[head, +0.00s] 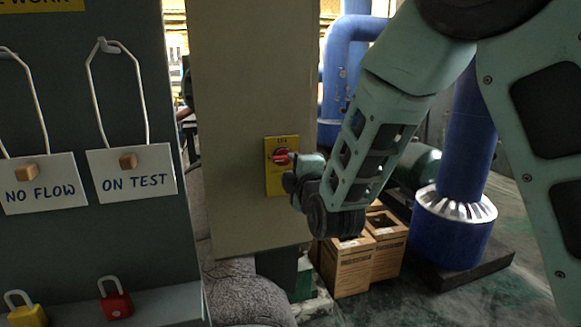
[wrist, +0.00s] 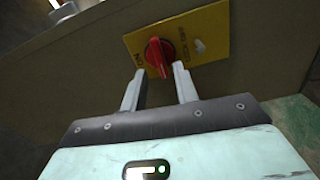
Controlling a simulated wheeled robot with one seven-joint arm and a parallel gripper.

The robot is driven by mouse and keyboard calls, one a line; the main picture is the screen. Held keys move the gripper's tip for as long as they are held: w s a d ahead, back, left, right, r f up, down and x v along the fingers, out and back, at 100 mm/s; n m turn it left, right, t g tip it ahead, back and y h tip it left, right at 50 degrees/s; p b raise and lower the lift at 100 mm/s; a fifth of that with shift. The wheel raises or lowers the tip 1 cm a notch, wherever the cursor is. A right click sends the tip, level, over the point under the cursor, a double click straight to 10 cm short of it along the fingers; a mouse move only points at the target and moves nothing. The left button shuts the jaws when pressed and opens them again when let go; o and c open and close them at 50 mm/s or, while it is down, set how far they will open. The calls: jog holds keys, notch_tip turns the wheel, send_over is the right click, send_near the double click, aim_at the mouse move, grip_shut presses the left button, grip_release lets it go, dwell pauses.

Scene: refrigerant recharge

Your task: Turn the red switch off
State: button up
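The red switch (wrist: 157,56) is a rotary knob on a yellow plate (wrist: 210,27). In the wrist view its handle runs roughly up and down the picture, and lettering shows on the plate. In the head view the red switch (head: 281,156) and the yellow plate (head: 282,183) are on the front of a grey-beige panel, partly behind my wrist. My gripper (wrist: 159,69) is open, its fingers on either side of the knob's lower end with small gaps visible. In the head view the fingers are too small to make out clearly.
A dark board at left holds two hanging signs, "NO FLOW" (head: 40,185) and "ON TEST" (head: 131,172). A red padlock (head: 115,299) and a yellow padlock (head: 27,310) are below. Cardboard boxes (head: 345,268) and a blue pipe (head: 452,228) stand right of the panel.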

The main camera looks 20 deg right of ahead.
jog(key=shift+s, duration=2.75)
jog(key=s+a+f+m+g+y+b, duration=0.2)
jog(key=s+a+f+m+g+y, duration=0.25)
jog(key=s+a+f+g, duration=0.55)
jog(key=s+d+f+m+g+h+b, duration=0.1)
jog(key=s+g, duration=0.3)
jog(key=s, duration=0.6)
jog(key=s+d+f+m+g+h, duration=0.2)
jog(key=s+m+g+h, duration=0.1)
jog(key=s, duration=0.8)
jog(key=shift+s+d+f+m+g+b, duration=0.2)
jog(key=shift+d+m+g+b, duration=0.15)
jog(key=shift+g, duration=0.15)
jog(key=shift+o, duration=0.7)
